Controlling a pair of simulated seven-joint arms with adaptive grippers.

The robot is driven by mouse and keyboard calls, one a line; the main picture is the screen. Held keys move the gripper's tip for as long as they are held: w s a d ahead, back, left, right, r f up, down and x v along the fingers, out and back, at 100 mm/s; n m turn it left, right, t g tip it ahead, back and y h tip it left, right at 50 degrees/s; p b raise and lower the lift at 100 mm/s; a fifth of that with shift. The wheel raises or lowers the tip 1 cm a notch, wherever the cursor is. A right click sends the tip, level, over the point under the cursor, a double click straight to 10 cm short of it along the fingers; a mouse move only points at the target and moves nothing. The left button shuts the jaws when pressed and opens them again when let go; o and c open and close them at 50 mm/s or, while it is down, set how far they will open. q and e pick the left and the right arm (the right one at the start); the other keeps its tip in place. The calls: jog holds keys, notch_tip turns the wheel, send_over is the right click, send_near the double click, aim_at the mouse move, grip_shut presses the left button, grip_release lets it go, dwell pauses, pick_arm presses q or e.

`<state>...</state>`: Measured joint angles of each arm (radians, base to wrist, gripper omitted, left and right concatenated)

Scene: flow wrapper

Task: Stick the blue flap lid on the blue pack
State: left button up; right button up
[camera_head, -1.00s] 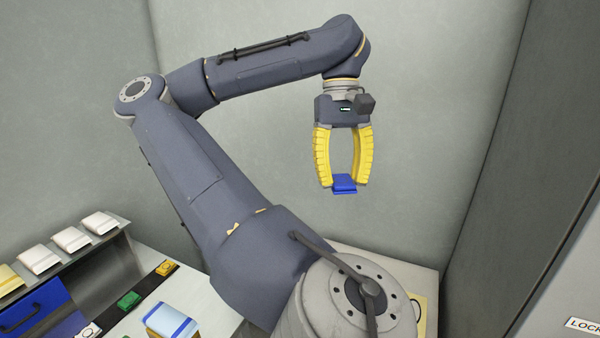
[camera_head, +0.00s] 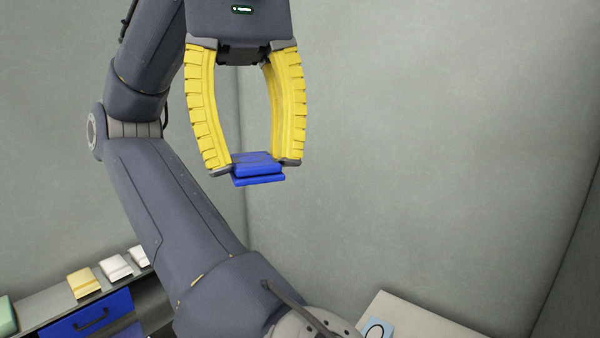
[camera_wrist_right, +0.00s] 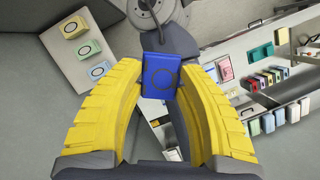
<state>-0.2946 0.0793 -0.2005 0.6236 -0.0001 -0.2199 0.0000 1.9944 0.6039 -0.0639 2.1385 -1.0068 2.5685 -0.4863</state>
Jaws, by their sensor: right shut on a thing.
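My right gripper (camera_head: 257,166) hangs high in the head view, its yellow fingers shut on the blue flap lid (camera_head: 258,171). The lid is a small flat blue piece with a stepped edge, held at the fingertips well above the surfaces. I cannot pick out the blue pack with certainty in the current views. My left gripper is not in view.
A pale table (camera_head: 420,318) at lower right holds a light blue ringed piece (camera_head: 379,330). A shelf at lower left holds a yellow pack (camera_head: 84,284) and white packs (camera_head: 115,267) above a blue drawer (camera_head: 90,318). The wrist view shows several coloured packs at right.

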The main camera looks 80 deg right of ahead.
jog(key=w+a+f, duration=0.1)
jog(key=w+a, duration=0.9)
jog(key=w, duration=0.5)
jog(key=w+a+f+n, duration=0.1)
jog(key=w+a+f, duration=0.2)
jog(key=w+f, duration=1.15)
jog(key=w+d+f+n, duration=0.1)
jog(key=w+d+f, duration=0.1)
jog(key=w+f, duration=0.5)
jog(key=w+d+f+n, duration=0.1)
jog(key=w+f, duration=0.2)
jog(key=f, duration=0.8)
jog(key=d+f+n, duration=0.1)
jog(key=d+f, duration=0.1)
jog(key=f, duration=0.4)
jog(key=d+f+n, duration=0.1)
jog(key=d+f, duration=0.1)
jog(key=f, duration=0.4)
jog(key=s+d+f+g+h, duration=0.1)
jog(key=f, duration=0.5)
jog(key=shift+s+d+f+n, duration=0.1)
jog(key=shift+d+f+n, duration=0.05)
jog(key=shift+d+n, duration=0.25)
jog(key=shift+s+d+f, duration=0.15)
jog(key=shift+f, duration=3.1)
jog(key=shift+f, duration=0.4)
